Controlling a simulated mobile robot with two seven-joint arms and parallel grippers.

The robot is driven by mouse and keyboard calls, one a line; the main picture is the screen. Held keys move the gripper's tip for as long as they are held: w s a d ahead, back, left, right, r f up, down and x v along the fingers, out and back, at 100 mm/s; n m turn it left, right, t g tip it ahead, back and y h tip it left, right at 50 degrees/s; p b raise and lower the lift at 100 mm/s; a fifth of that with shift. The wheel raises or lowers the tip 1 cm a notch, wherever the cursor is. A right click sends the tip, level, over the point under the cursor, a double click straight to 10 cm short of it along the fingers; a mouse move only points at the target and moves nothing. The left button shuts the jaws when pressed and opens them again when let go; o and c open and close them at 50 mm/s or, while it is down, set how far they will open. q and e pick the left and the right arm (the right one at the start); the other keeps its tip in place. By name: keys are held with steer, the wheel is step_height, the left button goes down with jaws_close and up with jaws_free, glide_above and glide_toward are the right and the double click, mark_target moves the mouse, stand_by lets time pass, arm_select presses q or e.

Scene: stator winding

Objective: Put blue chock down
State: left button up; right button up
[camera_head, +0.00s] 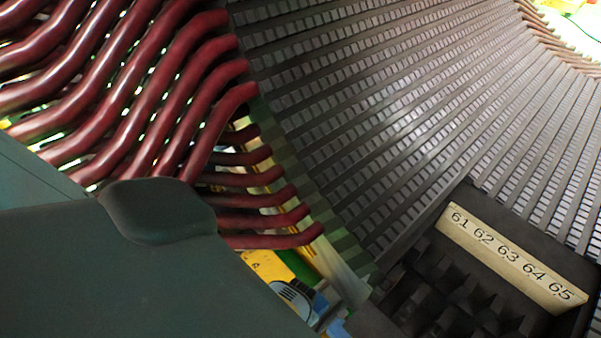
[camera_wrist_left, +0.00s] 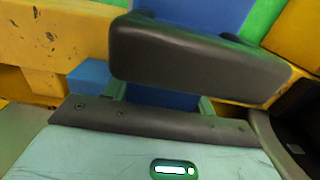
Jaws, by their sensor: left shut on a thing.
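In the left wrist view my left gripper (camera_wrist_left: 163,97) is shut on a blue chock (camera_wrist_left: 195,12), a plain blue block. One dark finger crosses in front of it, so its middle is hidden. Blue shows above that finger and in the narrow gap between the two fingers. In the head view my left arm fills the lower left and hides most of the gripper. Small blue patches show at the bottom edge, but I cannot tell whether they are the chock. My right gripper is in neither view.
Yellow blocks (camera_wrist_left: 60,35) and another small blue block (camera_wrist_left: 90,78) lie close to the gripper. The slotted grey stator wall (camera_head: 400,110) and red winding bars (camera_head: 120,85) rise beyond my arm. A dark rack with a label (camera_head: 515,258) numbered 61 to 65 stands at lower right.

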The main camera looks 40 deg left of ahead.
arm_select(q)
steer(key=shift+w, duration=0.1)
step_height(320, 180, down, 3)
steer(key=b, duration=0.2)
steer(key=shift+f+b, duration=0.1)
steer(key=shift+b, duration=0.2)
steer(key=shift+f, duration=0.25)
steer(key=shift+f+b, duration=0.15)
steer(key=shift+b, duration=0.2)
steer(key=o, duration=1.4)
